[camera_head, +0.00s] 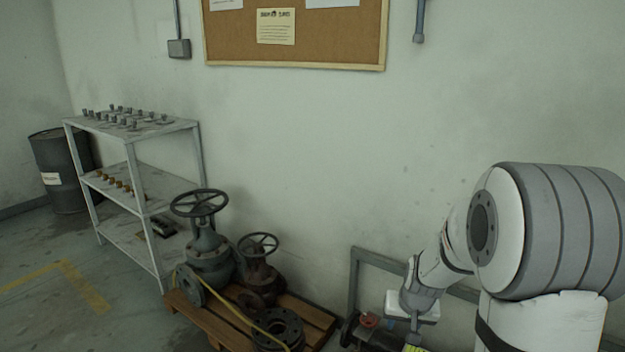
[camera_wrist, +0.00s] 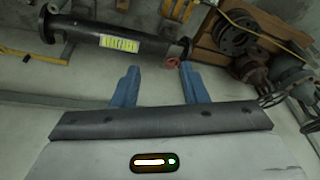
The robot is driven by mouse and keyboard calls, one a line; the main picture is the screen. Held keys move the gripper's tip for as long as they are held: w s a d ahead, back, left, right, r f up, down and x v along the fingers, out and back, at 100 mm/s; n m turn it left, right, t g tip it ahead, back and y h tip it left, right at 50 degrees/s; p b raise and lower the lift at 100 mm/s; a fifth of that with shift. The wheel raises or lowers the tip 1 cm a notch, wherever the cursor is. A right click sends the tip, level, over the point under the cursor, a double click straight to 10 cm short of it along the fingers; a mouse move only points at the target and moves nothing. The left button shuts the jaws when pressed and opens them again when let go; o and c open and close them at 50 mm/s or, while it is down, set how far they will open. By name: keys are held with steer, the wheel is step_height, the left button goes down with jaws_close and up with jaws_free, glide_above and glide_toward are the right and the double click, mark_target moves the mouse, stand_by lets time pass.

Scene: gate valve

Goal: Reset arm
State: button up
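My gripper (camera_wrist: 160,68) shows in the wrist view with its two blue fingers apart and nothing between them. It is open. A dark flanged pipe (camera_wrist: 88,33) with a yellow label lies beyond the fingertips, apart from them as far as I can tell. A small red part (camera_wrist: 171,62) sits near the pipe's right flange, just beyond the gap between the fingers. In the head view the red part (camera_head: 369,321) shows at the bottom, left of my arm's wrist. Most of the pipe there is cut off by the frame or hidden by my arm.
A wooden pallet (camera_head: 209,323) holds two old handwheel valves (camera_head: 208,250) (camera_head: 259,279), a flange and a yellow hose. A grey metal frame (camera_head: 383,260) stands against the wall. A shelf (camera_head: 132,131) with small parts and a drum (camera_head: 62,165) stand left. Floor at lower left is clear.

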steer(key=s+a+r+n+p, duration=0.1)
steer(key=s+a+r+p, duration=0.2)
steer(key=s+r+p, duration=0.4)
steer(key=s+a+r+n+g+p, duration=0.1)
steer(key=s+a+r+p, duration=0.2)
steer(key=s+r+p, duration=0.4)
steer(key=s+v, duration=0.3)
steer(key=v, duration=1.3)
steer(key=shift+s+p, duration=0.3)
steer(key=shift+p, duration=0.05)
